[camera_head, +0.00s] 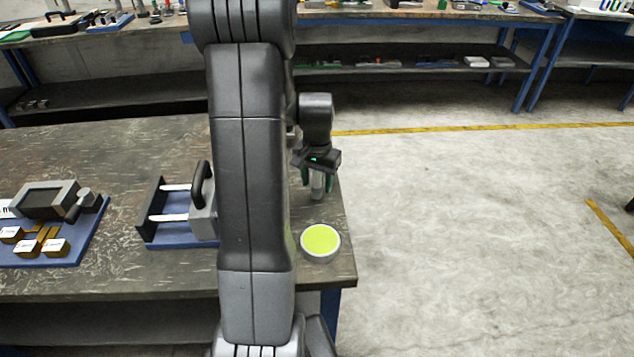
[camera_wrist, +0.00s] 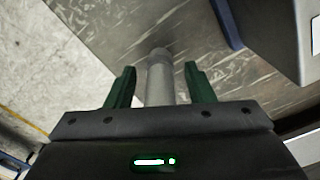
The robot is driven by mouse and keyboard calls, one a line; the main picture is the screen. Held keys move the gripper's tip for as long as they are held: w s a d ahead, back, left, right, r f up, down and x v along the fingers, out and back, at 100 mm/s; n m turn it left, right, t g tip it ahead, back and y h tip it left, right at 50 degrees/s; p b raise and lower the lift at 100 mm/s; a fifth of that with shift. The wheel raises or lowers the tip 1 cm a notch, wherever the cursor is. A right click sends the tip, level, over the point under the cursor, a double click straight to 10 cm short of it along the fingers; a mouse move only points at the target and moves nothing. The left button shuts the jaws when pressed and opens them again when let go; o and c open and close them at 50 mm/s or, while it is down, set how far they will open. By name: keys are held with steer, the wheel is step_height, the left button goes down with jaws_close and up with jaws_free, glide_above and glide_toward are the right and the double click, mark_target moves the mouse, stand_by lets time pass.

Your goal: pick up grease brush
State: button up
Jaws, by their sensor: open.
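A light grey upright cylinder (camera_head: 317,188), which looks like the grease brush, stands near the right edge of the dark workbench. My gripper (camera_head: 316,179) is above it, pointing down, with its green fingers on either side. In the wrist view the grey cylinder (camera_wrist: 160,78) lies between the two green fingers of my gripper (camera_wrist: 160,70). A gap shows on both sides, so the fingers are apart from it. The cylinder's end nearest my gripper is hidden by the gripper body, so bristles cannot be seen.
A round tin with a yellow-green top (camera_head: 320,240) stands near the bench corner, in front of the cylinder. A blue-based fixture with a black handle (camera_head: 202,185) is to the left. A grey device on a blue plate (camera_head: 48,200) is farther left. Open floor lies right.

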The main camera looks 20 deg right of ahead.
jaws_close()
steer(key=shift+r, duration=5.05)
